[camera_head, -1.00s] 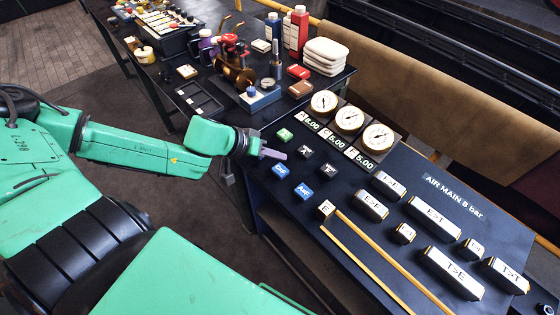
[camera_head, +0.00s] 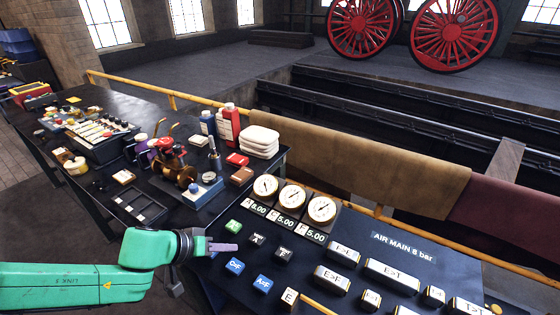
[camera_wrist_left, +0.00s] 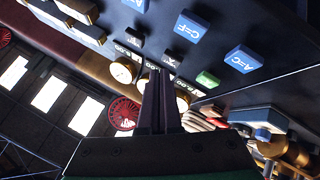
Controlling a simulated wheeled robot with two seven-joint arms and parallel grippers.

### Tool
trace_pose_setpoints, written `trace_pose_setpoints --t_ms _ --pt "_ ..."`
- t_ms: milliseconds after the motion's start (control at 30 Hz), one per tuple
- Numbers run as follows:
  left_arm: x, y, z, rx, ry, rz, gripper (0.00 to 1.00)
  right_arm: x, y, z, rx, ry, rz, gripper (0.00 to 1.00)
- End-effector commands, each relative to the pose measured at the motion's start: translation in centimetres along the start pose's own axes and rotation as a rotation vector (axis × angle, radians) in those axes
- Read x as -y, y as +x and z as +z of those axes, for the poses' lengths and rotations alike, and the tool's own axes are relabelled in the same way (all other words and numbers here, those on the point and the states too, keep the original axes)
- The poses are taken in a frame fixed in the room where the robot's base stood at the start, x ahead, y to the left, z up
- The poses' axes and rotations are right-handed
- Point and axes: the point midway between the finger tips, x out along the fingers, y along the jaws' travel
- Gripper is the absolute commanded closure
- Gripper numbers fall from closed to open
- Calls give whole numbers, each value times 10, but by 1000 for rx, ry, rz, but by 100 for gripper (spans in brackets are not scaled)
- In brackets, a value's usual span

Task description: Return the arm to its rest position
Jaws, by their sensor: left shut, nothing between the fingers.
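My left arm comes in from the lower left in the head view. My right gripper is not in view.
The panel holds gauges (camera_head: 293,196), dark blocks and several white-labelled blocks (camera_head: 399,274). Behind it, a dark bench carries a brass engine model (camera_head: 176,167), bottles (camera_head: 229,124) and folded white cloths (camera_head: 260,142). A yellow rail (camera_head: 172,100) runs behind the bench.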

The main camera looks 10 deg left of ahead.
Motion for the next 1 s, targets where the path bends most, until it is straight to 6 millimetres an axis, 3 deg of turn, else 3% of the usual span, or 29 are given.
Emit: trace_pose_setpoints --t_ms 300,467,700,933,1000 --pt "-13 25 10 -147 189 -94 100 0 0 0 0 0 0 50" --pt "4 21 26 -132 292 -283 100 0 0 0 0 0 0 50" --pt "34 0 78 86 344 -448 100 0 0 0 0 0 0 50" --pt "44 -21 142 345 345 -450 100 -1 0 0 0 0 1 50" --pt "63 8 155 366 356 -455 100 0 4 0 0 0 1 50"
